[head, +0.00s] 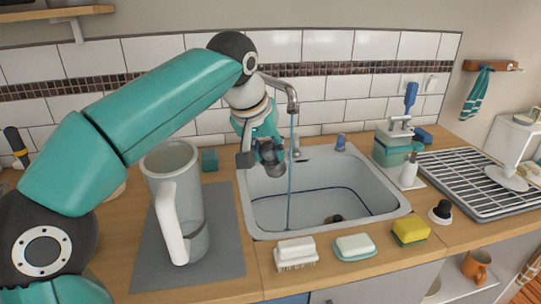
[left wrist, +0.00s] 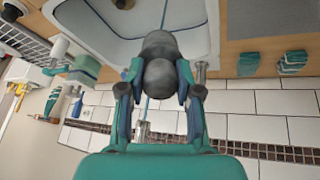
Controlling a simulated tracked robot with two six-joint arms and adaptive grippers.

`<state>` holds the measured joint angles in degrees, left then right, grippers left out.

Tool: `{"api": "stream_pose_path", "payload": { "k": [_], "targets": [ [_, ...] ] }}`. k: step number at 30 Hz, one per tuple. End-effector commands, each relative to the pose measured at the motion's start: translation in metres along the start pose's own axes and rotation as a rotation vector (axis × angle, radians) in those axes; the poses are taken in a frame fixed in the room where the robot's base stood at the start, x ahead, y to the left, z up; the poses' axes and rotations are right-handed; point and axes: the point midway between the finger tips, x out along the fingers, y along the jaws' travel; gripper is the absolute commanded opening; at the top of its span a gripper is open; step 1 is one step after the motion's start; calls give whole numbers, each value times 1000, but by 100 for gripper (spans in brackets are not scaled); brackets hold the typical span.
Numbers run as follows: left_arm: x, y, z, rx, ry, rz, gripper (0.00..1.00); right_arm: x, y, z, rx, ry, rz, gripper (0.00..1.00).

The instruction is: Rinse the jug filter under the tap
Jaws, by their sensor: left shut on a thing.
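My left gripper (head: 262,156) is shut on the jug filter (head: 270,160), a dark grey rounded piece, above the left back part of the sink. In the left wrist view the filter (left wrist: 162,76) sits between the two fingers. The tap (head: 292,94) is running, and a thin blue stream (head: 290,180) falls into the sink (head: 378,192). In the head view the stream passes just right of the filter; whether it touches the filter I cannot tell. The jug (head: 187,215), greyish and see-through with a white handle, stands upright left of the sink. My right gripper is not in view.
A grey mat (head: 228,265) lies under the jug. A brush (head: 295,252), a soap dish (head: 355,247) and a yellow sponge (head: 410,232) line the sink's front edge. A soap bottle (head: 409,170) and a drying rack (head: 460,185) stand at the right.

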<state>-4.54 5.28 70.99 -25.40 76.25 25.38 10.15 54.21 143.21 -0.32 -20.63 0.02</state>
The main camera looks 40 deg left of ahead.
Motion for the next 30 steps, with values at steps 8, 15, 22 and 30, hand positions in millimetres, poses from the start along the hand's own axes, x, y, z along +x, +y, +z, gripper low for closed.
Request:
{"api": "stream_pose_path", "payload": {
  "k": [8,15,22,30],
  "targets": [
    [13,-5,-19,-16,2,-9,0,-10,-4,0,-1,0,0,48],
    [28,-1,-37,-18,2,-9,0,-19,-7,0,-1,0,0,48],
    [42,3,-54,-18,2,-10,0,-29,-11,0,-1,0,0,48],
    [58,8,-75,-19,2,-11,0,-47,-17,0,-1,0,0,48]
  ]
}}
